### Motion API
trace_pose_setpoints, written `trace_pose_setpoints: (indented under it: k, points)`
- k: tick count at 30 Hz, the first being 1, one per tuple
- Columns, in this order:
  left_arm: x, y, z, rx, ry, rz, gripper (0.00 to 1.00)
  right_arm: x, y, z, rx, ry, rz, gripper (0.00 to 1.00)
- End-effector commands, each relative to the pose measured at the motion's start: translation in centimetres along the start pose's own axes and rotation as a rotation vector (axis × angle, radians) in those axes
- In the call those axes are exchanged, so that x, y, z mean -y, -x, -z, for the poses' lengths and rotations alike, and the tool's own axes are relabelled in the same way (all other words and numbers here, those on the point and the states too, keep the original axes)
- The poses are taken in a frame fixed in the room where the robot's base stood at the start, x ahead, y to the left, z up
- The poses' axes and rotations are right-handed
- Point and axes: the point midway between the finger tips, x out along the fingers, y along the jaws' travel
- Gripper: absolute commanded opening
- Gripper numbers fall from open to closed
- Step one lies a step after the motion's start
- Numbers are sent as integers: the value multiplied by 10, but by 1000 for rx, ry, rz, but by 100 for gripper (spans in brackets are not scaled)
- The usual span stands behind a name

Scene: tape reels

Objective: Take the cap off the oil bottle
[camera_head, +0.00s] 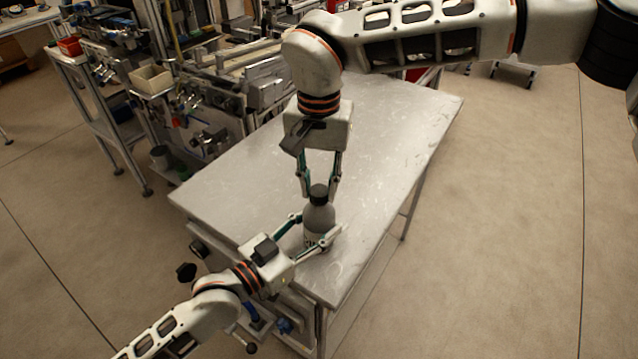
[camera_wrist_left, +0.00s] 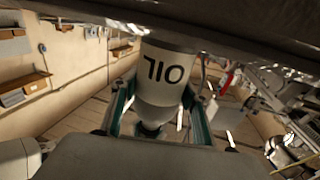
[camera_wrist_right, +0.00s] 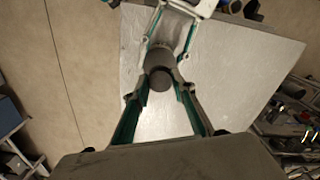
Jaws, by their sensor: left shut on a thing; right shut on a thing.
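The oil bottle (camera_head: 317,221) stands upright near the front edge of the metal table, grey with a dark cap (camera_head: 319,191) on top. My left gripper (camera_head: 315,234) is shut on the bottle's body from the front left. The left wrist view shows the bottle (camera_wrist_left: 166,68) upside down, its OIL lettering between the fingers. My right gripper (camera_head: 320,194) points down from above and is shut on the cap. The right wrist view shows the round cap (camera_wrist_right: 160,79) between its fingers, with the bottle below it. I cannot see a gap between cap and bottle.
The metal table (camera_head: 235,190) is otherwise bare, with free room behind the bottle. A workbench with machinery (camera_head: 225,95) stands along its far left side. A beige bin (camera_head: 151,79) sits on a stand at the left. The floor to the right is open.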

Motion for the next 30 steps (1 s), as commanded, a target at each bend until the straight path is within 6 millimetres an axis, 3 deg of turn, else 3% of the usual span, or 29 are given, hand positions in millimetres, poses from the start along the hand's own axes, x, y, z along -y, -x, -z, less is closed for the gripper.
trace_pose_setpoints:
  k: [11,30]
  points:
    - [0,0,-1,2,1,0,0,0,2,0,0,-2,0,0]
    - [0,0,-1,2,1,0,0,0,21,0,-1,-2,1,0]
